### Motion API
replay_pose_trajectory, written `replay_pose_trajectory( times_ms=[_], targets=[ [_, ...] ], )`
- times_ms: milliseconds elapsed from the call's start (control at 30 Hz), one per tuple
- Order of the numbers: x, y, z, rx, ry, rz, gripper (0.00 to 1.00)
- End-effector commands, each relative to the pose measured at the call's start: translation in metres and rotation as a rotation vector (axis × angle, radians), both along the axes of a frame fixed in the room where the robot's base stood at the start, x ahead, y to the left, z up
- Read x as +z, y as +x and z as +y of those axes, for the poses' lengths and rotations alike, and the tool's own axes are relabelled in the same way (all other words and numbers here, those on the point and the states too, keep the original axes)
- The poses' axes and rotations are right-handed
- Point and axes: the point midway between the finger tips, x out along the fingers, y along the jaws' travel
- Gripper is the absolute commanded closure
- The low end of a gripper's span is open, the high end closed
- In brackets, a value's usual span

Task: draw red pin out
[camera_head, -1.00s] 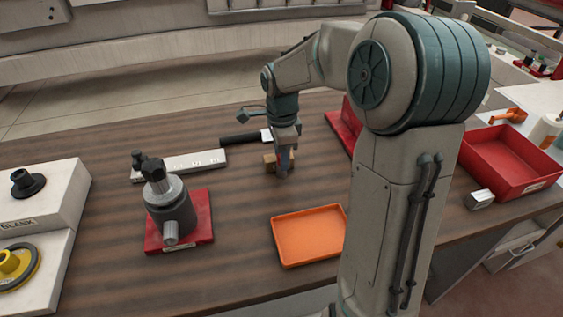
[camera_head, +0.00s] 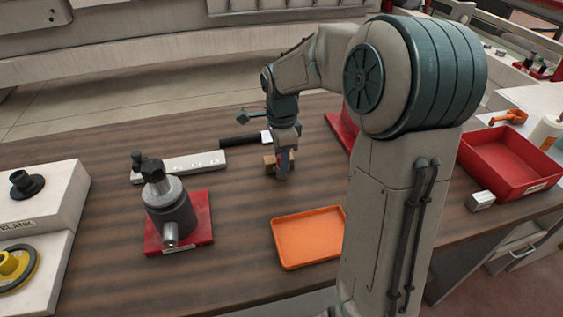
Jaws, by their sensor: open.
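My gripper (camera_head: 282,172) points down over the wooden table, a little behind the orange tray. It is at a small tan wooden block (camera_head: 269,163), with its fingers in front of and beside the block. A small bit of red (camera_head: 291,156) shows at the fingers; I cannot tell if it is the red pin. The fingers hide most of what lies between them, and I cannot see whether they touch anything.
An orange tray (camera_head: 308,238) lies in front of my gripper. A grey device on a red base (camera_head: 205,222) stands to the left. Behind are a white bar (camera_head: 180,167) and a black-handled tool (camera_head: 240,141). A red bin (camera_head: 508,160) is at the right.

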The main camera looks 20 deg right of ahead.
Motion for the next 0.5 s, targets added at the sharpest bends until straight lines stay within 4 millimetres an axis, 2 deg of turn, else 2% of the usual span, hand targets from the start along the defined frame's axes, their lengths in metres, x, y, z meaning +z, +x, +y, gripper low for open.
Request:
replay_pose_trajectory(
  times_ms=[33,100,200,500],
  targets=[
    [0.0001,0.0000,-0.0001,0.000,0.000,0.000,0.58],
    [0.0001,0.0000,-0.0002,-0.001,0.000,0.000,0.78],
    [0.0001,0.0000,-0.0001,-0.001,0.000,0.000,1.00],
    [0.0025,0.0001,0.0000,-0.001,0.000,-0.001,1.00]
  ],
)
